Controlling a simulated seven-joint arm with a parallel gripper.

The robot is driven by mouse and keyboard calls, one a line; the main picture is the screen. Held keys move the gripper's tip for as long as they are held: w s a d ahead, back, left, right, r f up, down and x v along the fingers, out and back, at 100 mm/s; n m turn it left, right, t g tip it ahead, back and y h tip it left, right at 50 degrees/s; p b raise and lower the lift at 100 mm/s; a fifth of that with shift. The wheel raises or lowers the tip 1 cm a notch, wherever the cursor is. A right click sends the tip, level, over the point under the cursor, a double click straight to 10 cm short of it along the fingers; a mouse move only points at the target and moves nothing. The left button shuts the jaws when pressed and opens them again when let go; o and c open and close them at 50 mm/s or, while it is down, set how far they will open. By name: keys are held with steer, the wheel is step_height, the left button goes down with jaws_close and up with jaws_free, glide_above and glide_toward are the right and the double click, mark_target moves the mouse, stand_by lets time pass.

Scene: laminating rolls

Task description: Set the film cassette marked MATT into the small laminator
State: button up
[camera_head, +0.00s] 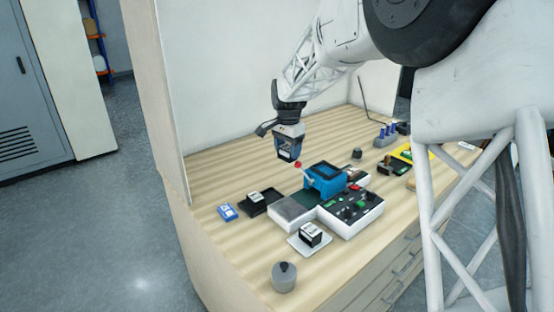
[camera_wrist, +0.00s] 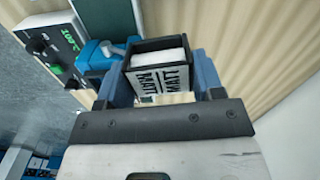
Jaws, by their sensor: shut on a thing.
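My gripper (camera_head: 288,156) is shut on a film cassette, dark with a white label, held in the air above the bench. In the wrist view the cassette (camera_wrist: 160,72) sits between my two blue fingers (camera_wrist: 160,92), and its label reads MATT.
A white control box (camera_head: 350,212) stands in front of the blue machine. A blue box (camera_head: 228,212) and grey knobbed weight (camera_head: 284,277) lie nearer the edge.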

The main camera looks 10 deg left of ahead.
step_height(320, 180, up, 3)
steer(key=m, duration=0.1)
glide_above(326, 171)
steer(key=shift+r, duration=0.15)
stand_by(0.3)
steer(key=shift+f, duration=2.5)
steer(key=shift+f, duration=1.2)
stand_by(0.7)
steer(key=o, duration=1.2)
steer(key=shift+a+r, duration=0.1)
steer(key=shift+r, duration=0.05)
steer(key=shift+r, duration=3.3)
